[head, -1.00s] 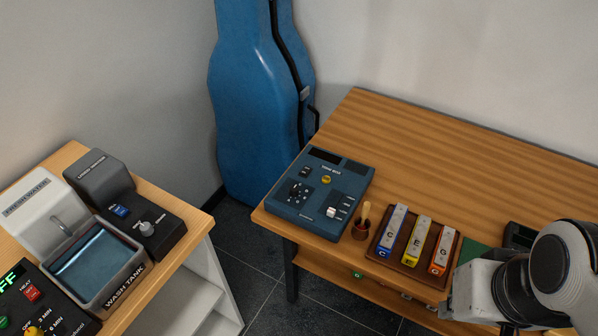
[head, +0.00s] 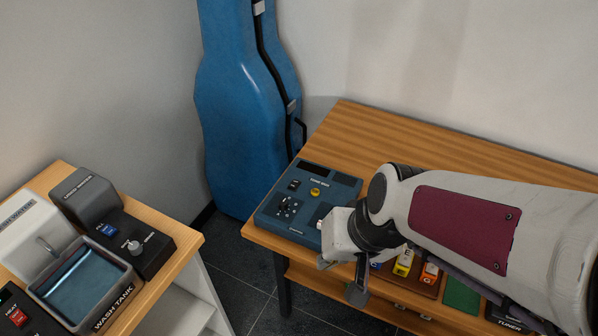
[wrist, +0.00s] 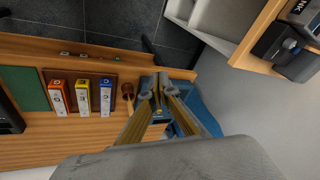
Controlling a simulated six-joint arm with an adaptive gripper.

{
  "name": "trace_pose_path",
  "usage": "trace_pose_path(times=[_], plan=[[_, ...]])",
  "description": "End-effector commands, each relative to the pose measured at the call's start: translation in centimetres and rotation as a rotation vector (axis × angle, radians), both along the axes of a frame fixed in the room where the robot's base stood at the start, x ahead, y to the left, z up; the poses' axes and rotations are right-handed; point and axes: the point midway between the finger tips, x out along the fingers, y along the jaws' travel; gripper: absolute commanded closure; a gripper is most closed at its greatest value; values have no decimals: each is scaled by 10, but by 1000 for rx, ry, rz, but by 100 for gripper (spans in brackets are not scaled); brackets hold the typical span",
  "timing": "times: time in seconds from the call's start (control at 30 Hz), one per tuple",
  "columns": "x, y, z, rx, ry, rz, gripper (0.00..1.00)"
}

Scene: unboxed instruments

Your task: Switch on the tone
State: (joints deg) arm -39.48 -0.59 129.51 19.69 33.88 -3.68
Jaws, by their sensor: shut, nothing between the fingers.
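The tone box (head: 288,208) is a dark blue console at the left end of the wooden table. It has a dark display strip, a yellow knob (head: 315,192), and a cluster of small dark controls (head: 287,207) on its left. Its right front part is hidden behind my wrist in the head view. My gripper (head: 357,293) hangs near the front right corner of the box, pointing down. In the wrist view my gripper's fingers (wrist: 155,88) are shut and empty, over or near the box, which they partly hide. I cannot tell whether they touch it.
Chime bars (wrist: 82,97) on a brown tray and a mallet cup (wrist: 127,92) stand beside the box. A green mat (head: 462,295) and a tuner (head: 515,318) lie further right. A blue instrument case (head: 243,110) stands behind. A wash tank (head: 80,280) is on the left table.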

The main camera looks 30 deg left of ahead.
Motion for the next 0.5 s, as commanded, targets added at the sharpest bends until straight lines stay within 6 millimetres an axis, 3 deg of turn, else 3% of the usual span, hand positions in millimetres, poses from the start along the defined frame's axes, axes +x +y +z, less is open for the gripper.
trace_pose_path(times=[0.5], plan=[[11,118,-36,115,-44,29,100]])
